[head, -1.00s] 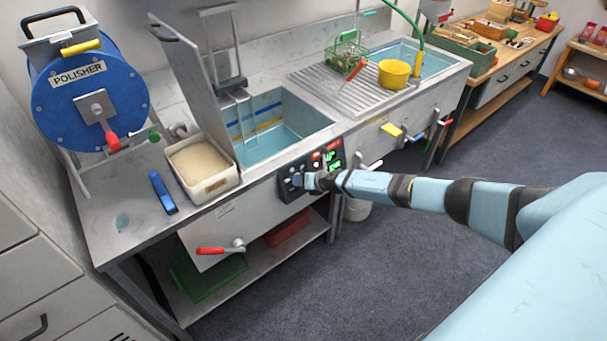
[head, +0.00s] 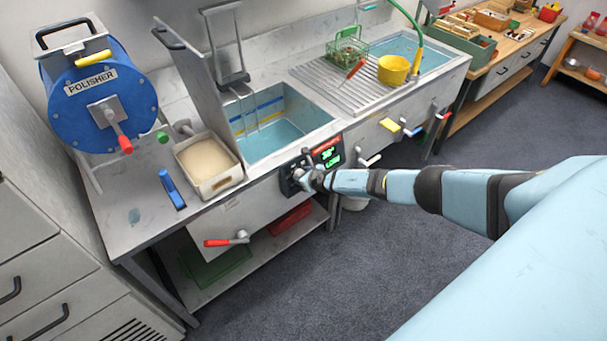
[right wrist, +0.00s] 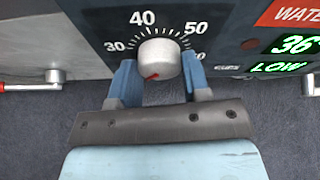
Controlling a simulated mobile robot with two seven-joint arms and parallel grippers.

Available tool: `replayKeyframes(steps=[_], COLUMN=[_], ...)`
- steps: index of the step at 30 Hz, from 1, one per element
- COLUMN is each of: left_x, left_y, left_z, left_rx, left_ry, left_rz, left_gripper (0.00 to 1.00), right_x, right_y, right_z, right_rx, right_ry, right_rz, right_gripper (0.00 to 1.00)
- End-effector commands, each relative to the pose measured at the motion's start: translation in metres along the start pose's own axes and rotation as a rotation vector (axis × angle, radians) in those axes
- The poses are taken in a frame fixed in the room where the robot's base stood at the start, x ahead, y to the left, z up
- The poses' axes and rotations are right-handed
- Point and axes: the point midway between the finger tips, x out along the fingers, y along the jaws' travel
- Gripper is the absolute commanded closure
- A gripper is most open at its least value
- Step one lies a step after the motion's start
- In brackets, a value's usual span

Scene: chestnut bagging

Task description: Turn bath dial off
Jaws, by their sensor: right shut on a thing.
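The bath dial is a round grey knob (right wrist: 158,58) with a red mark pointing to the lower left. Its printed scale shows 30, 40 and 50 on a dark control panel (right wrist: 215,22). My right gripper (right wrist: 160,80) has its blue fingers on both sides of the knob and is shut on it. In the head view my right gripper (head: 303,178) is at the panel (head: 326,155) on the sink front and mostly hides the dial. The panel's display (right wrist: 292,52) reads 36 and LOW in green. My left gripper is not in view.
The water bath basin (head: 275,125) is above and behind the panel. A red-handled lever (head: 226,242) sticks out on the left, and a pale lever (head: 370,160) on the right. A white tray (head: 208,168) stands on the counter. The floor in front is clear.

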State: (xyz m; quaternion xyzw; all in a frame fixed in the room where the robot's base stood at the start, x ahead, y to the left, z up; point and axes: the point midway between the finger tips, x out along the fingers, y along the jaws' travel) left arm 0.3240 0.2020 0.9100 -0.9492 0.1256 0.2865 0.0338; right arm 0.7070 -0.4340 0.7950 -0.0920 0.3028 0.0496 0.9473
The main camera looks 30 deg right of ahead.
Motion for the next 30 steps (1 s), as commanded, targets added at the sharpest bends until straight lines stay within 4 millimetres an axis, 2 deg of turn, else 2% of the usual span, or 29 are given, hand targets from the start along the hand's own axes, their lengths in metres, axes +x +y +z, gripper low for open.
replayKeyframes(steps=[14,15,18,26,30], left_x=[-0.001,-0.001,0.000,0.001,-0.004], left_y=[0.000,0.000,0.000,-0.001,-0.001], left_z=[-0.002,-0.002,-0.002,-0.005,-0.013], left_rx=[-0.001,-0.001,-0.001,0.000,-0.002], left_ry=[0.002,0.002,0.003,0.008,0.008], left_rz=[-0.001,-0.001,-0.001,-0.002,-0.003], left_gripper=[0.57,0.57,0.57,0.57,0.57], right_x=[0.000,0.000,0.000,-0.001,-0.009], right_y=[0.000,0.000,0.000,0.000,-0.001], right_z=[-0.001,-0.001,-0.001,0.000,0.003], right_rx=[-0.014,-0.014,-0.013,-0.012,-0.012], right_ry=[0.001,0.001,0.001,0.001,0.000], right_rz=[-0.003,-0.003,-0.003,-0.003,-0.003], right_gripper=[0.80,0.50,0.31,0.31,0.31])
